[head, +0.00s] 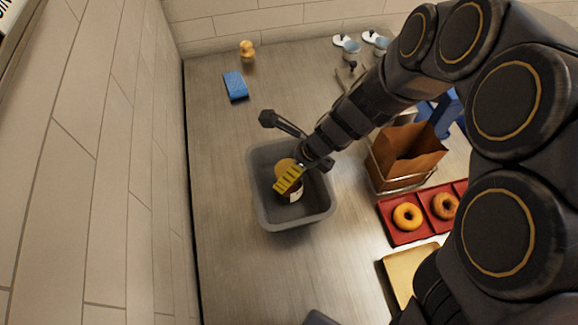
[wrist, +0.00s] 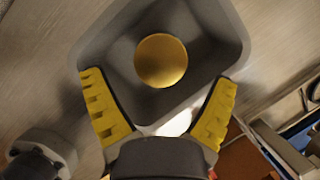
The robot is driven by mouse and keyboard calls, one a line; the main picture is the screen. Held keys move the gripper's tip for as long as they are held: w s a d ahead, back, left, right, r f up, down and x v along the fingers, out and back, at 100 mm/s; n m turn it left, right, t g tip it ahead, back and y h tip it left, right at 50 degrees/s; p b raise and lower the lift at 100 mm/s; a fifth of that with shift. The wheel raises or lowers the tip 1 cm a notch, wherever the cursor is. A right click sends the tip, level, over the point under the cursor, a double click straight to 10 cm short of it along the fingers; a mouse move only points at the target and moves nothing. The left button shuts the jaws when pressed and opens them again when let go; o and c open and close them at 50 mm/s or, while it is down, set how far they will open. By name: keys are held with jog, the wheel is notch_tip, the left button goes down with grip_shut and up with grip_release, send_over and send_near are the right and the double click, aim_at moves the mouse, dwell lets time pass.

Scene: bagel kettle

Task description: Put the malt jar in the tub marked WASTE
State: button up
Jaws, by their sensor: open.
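A grey tub (head: 262,205) stands on the counter, left of the bagel tray; it also fills the top of the wrist view (wrist: 225,30). No WASTE marking is readable on it. A jar (head: 296,196) with a brown body, a pale label and a gold lid is inside the tub, partly hidden by my fingers. In the wrist view its round gold lid (wrist: 161,60) faces the camera. My gripper (head: 289,179) is over the tub, its yellow fingers open. In the wrist view the fingers (wrist: 161,82) are wide apart, with the lid beyond and between them, clear of both.
A brown paper bag (head: 408,148) in a wire holder and a red tray (head: 405,236) of bagels stand right of the tub. A blue sponge (head: 236,86) and a small wooden object (head: 247,52) lie behind. A tiled wall (head: 100,150) borders the left. Counter in front is mostly clear.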

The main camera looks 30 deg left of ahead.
jog(key=v, duration=0.9)
jog(key=s+d+r+n+h, duration=0.1)
jog(key=s+d+r+n, duration=0.2)
jog(key=s+d+n, duration=0.2)
jog(key=s+d+r+n+g+h, duration=0.1)
jog(key=s+d+n, duration=0.4)
jog(key=d, duration=0.6)
jog(key=s+d+r+n+h, duration=0.2)
jog(key=s+d+r+n, duration=0.3)
jog(key=d+n, duration=0.2)
jog(key=shift+d+r+n+g+h, duration=0.3)
jog(key=shift+d+n+h, duration=0.1)
jog(key=shift+d, duration=0.35)
jog(key=shift+s, duration=0.1)
